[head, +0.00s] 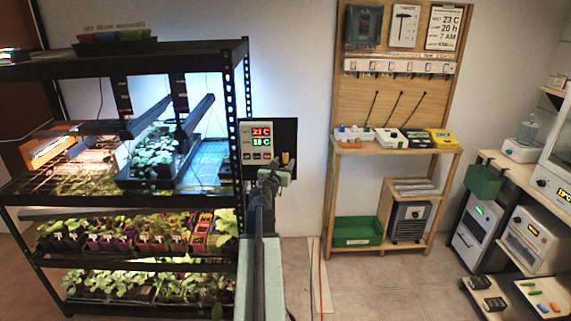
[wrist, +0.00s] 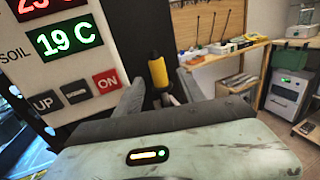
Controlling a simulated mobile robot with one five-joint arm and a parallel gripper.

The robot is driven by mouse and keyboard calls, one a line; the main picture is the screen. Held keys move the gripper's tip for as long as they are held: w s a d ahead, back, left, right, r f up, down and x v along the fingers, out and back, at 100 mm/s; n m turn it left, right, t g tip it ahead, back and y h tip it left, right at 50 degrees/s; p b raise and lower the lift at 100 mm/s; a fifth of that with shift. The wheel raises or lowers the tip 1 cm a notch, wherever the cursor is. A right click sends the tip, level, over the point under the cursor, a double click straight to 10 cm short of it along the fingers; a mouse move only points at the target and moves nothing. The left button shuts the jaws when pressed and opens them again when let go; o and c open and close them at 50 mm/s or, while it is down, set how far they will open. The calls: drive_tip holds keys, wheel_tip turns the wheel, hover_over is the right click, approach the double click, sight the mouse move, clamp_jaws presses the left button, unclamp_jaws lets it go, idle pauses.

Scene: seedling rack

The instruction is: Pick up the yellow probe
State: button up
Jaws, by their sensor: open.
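The yellow probe (wrist: 158,72) stands upright beside the display box, against a dark panel, in the wrist view. Its yellow top also shows small in the head view (head: 285,158), just above my gripper (head: 277,174). In the wrist view my gripper (wrist: 160,92) is open, with one grey finger on each side of the probe's lower part. I cannot tell whether either finger touches it. The probe's lower end is partly hidden behind my gripper.
The display box (head: 256,142) with lit digits and buttons is close on the left. The black seedling rack (head: 240,100) with several plant trays stands left of my arm. A wooden tool shelf (head: 400,150) stands to the right, with open floor (head: 370,285) in front.

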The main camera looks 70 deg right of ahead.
drive_tip(key=shift+d, duration=0.1)
clamp_jaws()
drive_tip(key=shift+r, duration=0.1)
wheel_tip(320, 180, up, 28)
drive_tip(key=p, duration=2.8)
